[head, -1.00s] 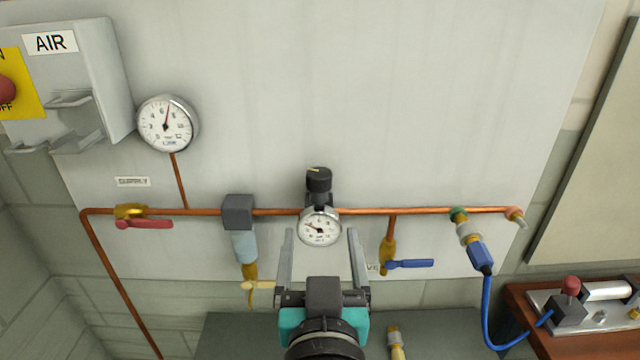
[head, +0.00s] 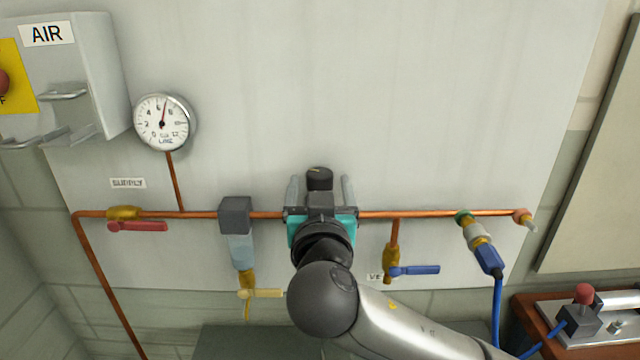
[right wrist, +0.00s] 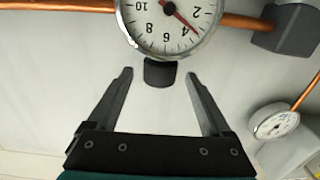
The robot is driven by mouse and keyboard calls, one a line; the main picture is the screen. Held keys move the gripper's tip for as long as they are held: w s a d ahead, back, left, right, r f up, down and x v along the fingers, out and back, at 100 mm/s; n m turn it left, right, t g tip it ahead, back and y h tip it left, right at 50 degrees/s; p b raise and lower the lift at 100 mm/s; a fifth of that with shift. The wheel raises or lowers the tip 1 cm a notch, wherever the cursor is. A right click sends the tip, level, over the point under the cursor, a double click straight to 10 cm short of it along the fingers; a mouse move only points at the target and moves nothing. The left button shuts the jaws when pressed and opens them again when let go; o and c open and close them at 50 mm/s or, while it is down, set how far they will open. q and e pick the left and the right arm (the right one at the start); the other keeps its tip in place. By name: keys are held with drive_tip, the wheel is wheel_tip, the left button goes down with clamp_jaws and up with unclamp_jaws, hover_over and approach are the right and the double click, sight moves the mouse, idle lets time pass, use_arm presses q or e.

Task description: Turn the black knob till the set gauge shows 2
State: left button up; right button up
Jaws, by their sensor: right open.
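The black knob (head: 319,178) sits on top of the regulator on the copper pipe. My right gripper (head: 320,182) is open, its two fingers pointing up the panel on either side of the knob. In the right wrist view the black knob (right wrist: 160,73) shows between and just beyond the fingertips, with gaps on both sides. In the head view my right gripper and wrist hide the set gauge. My left gripper is not in view.
The line gauge (head: 162,122) hangs at upper left. A red-handled valve (head: 138,226), a filter (head: 236,216), a blue-handled valve (head: 413,270) and a blue hose (head: 496,310) are along the pipe (head: 430,213). The panel above the knob is clear.

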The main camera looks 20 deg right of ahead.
drive_tip(key=shift+w+d, duration=0.15)
drive_tip(key=shift+w, duration=0.15)
drive_tip(key=shift+c, duration=0.2)
clamp_jaws()
idle(0.4)
